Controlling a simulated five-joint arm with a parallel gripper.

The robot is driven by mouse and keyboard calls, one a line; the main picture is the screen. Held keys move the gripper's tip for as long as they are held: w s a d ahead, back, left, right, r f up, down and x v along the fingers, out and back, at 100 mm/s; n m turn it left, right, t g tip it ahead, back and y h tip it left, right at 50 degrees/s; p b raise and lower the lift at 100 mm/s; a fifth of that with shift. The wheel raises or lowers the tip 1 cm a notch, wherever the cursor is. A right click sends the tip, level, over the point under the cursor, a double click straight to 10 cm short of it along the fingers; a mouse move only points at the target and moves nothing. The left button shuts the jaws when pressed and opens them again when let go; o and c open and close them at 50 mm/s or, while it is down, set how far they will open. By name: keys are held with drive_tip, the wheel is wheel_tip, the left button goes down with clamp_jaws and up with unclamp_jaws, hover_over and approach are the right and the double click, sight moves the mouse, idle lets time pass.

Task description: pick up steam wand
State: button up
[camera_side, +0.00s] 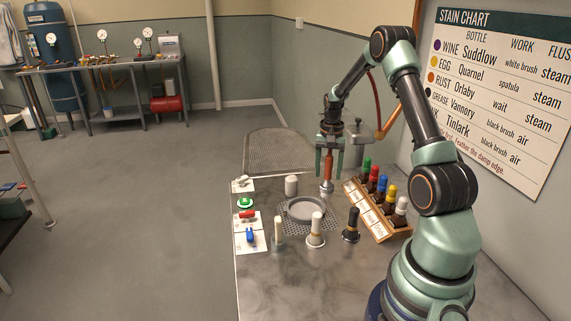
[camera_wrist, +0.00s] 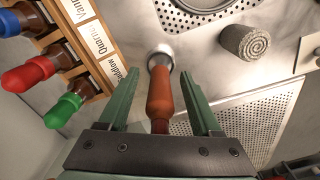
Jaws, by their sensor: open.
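The steam wand shows as an orange-brown handle (camera_side: 328,170) standing upright near the back of the steel table. In the wrist view the handle (camera_wrist: 160,92) lies between my fingers, with its far end at a small round metal holder (camera_wrist: 160,59). My gripper (camera_side: 329,163) points down over the wand and is open. In the wrist view its two green fingers (camera_wrist: 160,98) stand on either side of the handle, with a visible gap on both sides. The wand's upper end is partly hidden by my gripper.
A wooden rack (camera_side: 381,224) of colour-capped bottles stands close on the right. A round grey dish (camera_side: 307,208) on a perforated plate and a pale cylinder (camera_side: 291,185) are to the left. A stain chart (camera_side: 500,90) hangs behind.

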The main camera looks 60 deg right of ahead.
clamp_jaws()
drive_tip(key=shift+r, duration=0.15)
wheel_tip(320, 180, up, 20)
idle(0.7)
